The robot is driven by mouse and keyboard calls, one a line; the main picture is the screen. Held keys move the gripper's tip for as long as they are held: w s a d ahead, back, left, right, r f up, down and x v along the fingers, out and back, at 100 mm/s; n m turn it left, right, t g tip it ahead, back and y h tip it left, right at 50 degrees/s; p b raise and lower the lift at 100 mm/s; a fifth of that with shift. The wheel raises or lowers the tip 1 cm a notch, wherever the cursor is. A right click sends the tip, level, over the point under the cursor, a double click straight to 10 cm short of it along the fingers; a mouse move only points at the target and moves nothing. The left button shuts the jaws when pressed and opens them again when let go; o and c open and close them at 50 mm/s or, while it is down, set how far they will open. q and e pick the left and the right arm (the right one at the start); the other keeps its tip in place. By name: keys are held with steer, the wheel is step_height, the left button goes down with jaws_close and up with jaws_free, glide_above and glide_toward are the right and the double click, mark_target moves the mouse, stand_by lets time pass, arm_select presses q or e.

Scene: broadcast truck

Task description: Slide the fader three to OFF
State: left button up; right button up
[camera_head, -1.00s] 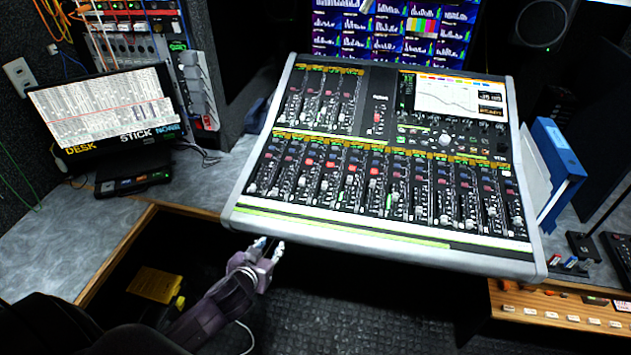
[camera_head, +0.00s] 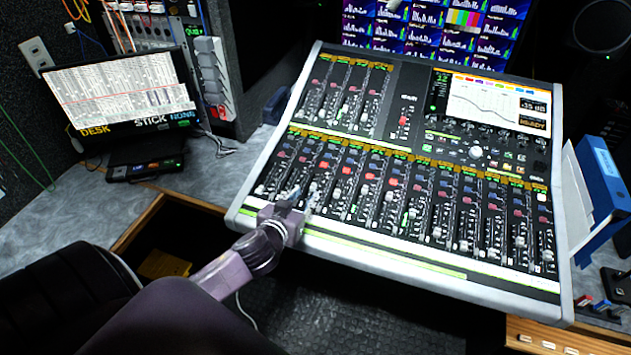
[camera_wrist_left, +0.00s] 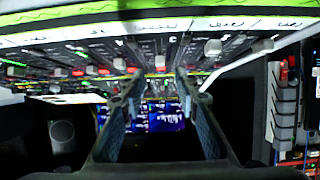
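The mixing console (camera_head: 400,262) fills the middle of the head view, with a long lower row of faders. Fader three appears to be the third from the left, its cap (camera_head: 313,187) close to my left gripper, but its label cannot be read. My left gripper (camera_head: 297,200) is over the console's lower left edge, at the lower ends of the left faders. In the wrist view its two fingers (camera_wrist_left: 158,95) stand apart with nothing between them, pointing at the fader rows. Grey fader caps (camera_wrist_left: 212,47) show beyond and beside the fingers. I cannot tell whether a finger touches a cap. My right gripper is out of view.
A laptop-like screen (camera_head: 125,95) stands on the grey desk at left. Blue binders (camera_head: 605,180) stand right of the console. Monitors (camera_head: 430,28) are behind it. A wooden desk edge (camera_head: 140,222) borders a dark opening at lower left.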

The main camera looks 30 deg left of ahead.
mark_target(313, 187)
arm_select(q)
steer(key=x, duration=0.5)
steer(key=shift+w, duration=0.15)
steer(key=shift+w+a+f+p, duration=0.1)
steer(key=shift+w+f+p, duration=0.05)
steer(key=shift+w+p, duration=0.2)
steer(key=shift+w, duration=0.1)
steer(key=c, duration=0.7)
jaws_close()
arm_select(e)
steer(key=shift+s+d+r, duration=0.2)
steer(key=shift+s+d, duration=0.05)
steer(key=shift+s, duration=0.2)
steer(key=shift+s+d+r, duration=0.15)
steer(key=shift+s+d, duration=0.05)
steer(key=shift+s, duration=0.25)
arm_select(q)
steer(key=shift+f, duration=0.1)
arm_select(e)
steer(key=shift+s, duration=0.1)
